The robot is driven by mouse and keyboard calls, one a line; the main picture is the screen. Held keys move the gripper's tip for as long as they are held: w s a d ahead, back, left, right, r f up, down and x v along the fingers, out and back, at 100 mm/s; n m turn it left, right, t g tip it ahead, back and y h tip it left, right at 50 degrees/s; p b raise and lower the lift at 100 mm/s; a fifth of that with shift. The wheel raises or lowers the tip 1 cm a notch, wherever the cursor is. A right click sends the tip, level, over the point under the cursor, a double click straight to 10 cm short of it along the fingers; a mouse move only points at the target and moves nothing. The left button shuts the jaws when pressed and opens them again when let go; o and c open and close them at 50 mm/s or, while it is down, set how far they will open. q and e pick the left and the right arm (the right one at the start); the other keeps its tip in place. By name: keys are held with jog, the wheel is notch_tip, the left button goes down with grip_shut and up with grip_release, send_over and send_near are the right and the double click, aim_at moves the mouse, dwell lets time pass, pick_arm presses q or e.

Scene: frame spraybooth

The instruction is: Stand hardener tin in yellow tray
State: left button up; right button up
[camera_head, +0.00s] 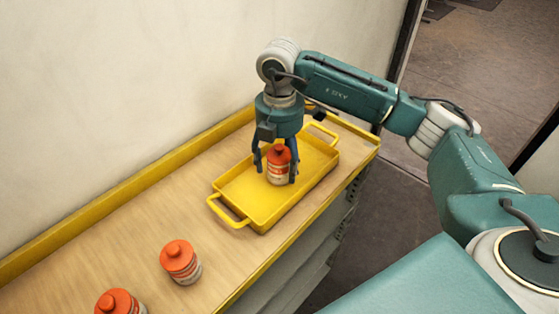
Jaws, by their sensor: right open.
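The yellow tray (249,207) lies on the wooden bench top, with a loop handle at each end. A hardener tin (279,176) with an orange-red cap and a pale label stands upright inside the tray. My right gripper (276,178) reaches down over this tin from above. Its fingers are open, one on each side of the tin. I cannot tell whether a finger touches it. My left gripper is not in view.
Two similar orange-capped tins stand on the bench at the lower left, one nearer the tray (181,262) and one at the bottom edge (120,303). A yellow rail (120,201) runs along the wall side. Bare bench top (110,248) lies left of the tray.

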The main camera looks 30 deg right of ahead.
aim_at(279, 146)
jog(key=shift+r, duration=0.4)
notch_tip(279, 146, up, 7)
jog(key=shift+w+r+b, duration=0.1)
jog(key=shift+b, duration=1.15)
jog(key=shift+r, duration=2.15)
